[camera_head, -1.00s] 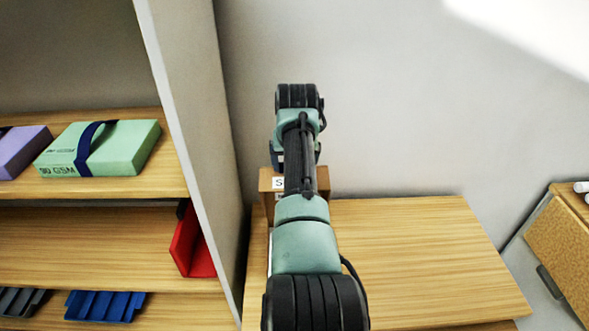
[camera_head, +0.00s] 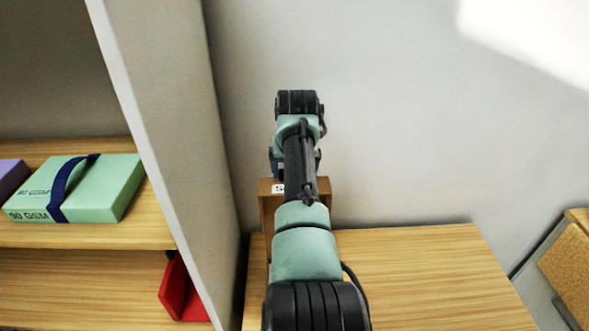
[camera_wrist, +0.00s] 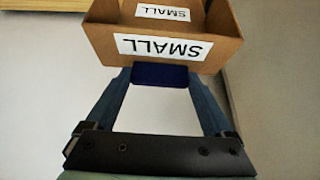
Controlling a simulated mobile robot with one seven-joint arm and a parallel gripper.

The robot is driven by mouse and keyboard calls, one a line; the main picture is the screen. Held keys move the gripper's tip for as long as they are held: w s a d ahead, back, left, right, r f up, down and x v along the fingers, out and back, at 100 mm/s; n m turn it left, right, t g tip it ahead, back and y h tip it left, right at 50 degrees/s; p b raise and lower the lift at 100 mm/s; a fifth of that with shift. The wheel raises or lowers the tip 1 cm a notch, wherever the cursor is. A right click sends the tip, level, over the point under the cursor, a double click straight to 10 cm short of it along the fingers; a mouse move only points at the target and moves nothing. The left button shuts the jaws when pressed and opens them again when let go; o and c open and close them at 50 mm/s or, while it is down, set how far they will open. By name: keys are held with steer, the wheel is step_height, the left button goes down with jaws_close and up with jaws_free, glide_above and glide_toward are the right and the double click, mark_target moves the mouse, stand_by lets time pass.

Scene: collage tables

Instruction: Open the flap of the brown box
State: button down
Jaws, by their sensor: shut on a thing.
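The brown box (camera_head: 266,203) is on the wooden table, at its left back part and mostly hidden behind my arm in the head view. In the wrist view the brown box (camera_wrist: 222,18) shows a white SMALL label on its near wall and another inside; its interior is open to view. My gripper (camera_wrist: 160,77) is at that near wall. Its two fingers are closed on a dark blue piece (camera_wrist: 160,75) just below the label. Whether this piece is fixed to the box's flap I cannot tell. The fingertips are hidden in the head view.
The wooden table (camera_head: 430,275) is bare to the right of my arm. A grey shelf side panel (camera_head: 170,130) stands close on the left, with a green paper pack (camera_head: 110,190) and a red holder (camera_head: 183,290). A tan board (camera_head: 570,270) is at the right.

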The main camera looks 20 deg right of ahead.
steer(key=shift+w+r, duration=0.15)
steer(key=shift+r, duration=0.2)
steer(key=shift+c, duration=0.6)
jaws_free()
steer(key=shift+o, duration=0.6)
steer(key=shift+f, duration=0.1)
steer(key=b+v, duration=0.4)
steer(key=v, duration=0.9)
steer(key=shift+a, duration=0.1)
